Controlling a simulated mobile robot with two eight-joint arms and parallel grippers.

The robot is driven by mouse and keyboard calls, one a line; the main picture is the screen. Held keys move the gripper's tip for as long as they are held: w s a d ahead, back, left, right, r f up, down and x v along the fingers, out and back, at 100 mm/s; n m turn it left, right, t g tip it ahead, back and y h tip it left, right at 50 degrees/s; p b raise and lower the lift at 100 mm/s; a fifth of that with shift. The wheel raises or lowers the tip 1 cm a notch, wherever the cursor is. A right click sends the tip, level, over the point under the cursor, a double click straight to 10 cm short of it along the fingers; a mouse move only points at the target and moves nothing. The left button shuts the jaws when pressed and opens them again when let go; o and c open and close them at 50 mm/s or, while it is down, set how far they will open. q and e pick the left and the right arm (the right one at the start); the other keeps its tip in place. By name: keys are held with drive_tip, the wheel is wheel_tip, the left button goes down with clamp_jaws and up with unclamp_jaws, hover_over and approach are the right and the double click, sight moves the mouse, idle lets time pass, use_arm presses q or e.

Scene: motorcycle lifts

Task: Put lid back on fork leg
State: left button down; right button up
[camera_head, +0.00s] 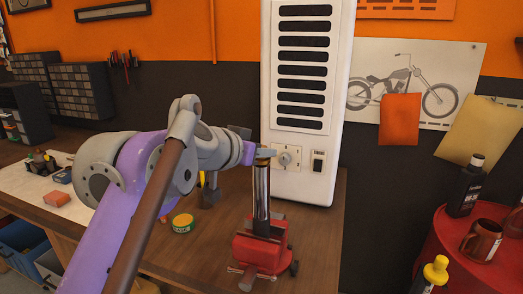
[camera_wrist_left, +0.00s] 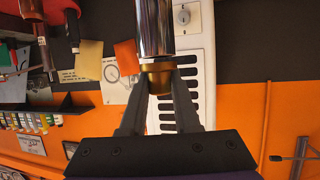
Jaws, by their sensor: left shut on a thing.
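The chrome fork leg (camera_head: 261,195) stands upright in a red vise (camera_head: 262,250) on the wooden bench. It also shows in the left wrist view (camera_wrist_left: 155,28), where it comes in from the top. My left gripper (camera_head: 265,153) is at the top of the leg. In the left wrist view its fingers (camera_wrist_left: 160,82) are shut on a gold lid (camera_wrist_left: 160,67), which lines up with the end of the tube. The lid meets or nearly meets the tube; I cannot tell whether it is seated. My right gripper is not in view.
A white cabinet (camera_head: 340,95) with dark slots stands close behind the leg. A red round table (camera_head: 440,245) with a black bottle (camera_head: 466,187) and a brown mug (camera_head: 482,241) is at the right.

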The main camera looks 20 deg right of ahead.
use_arm(q)
drive_tip(key=shift+p, duration=0.55)
idle(0.8)
drive_tip(key=shift+f, duration=0.15)
idle(0.9)
drive_tip(key=shift+p, duration=0.5)
idle(0.5)
drive_tip(key=shift+c, duration=0.4)
unclamp_jaws()
